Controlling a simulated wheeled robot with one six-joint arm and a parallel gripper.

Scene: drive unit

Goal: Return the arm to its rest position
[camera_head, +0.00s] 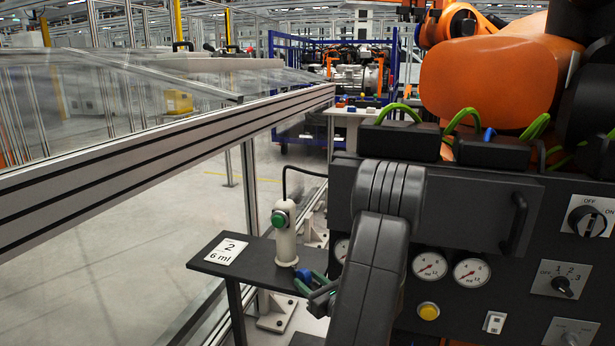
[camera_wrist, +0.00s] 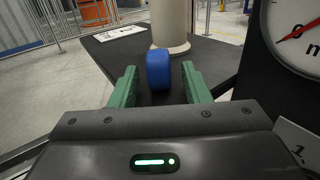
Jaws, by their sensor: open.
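My gripper (camera_head: 316,287) is low at the right end of a small dark table, just in front of the control panel. Its green fingers also show in the wrist view (camera_wrist: 160,68) and stand apart. A small blue rounded object (camera_wrist: 158,71) is in line with the gap between them, near the fingertips. A gap shows on each side of it. The blue object shows in the head view (camera_head: 305,274) beside the gripper, partly hidden. My dark grey arm reaches down in front of the panel and covers part of a gauge.
The dark table (camera_head: 240,268) holds a white dispenser (camera_head: 286,245) with a green button and a "2, 6 ml" card (camera_head: 227,251). The panel (camera_head: 460,215) with gauges and knobs stands close on the right. A metal rail (camera_head: 170,150) crosses the left.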

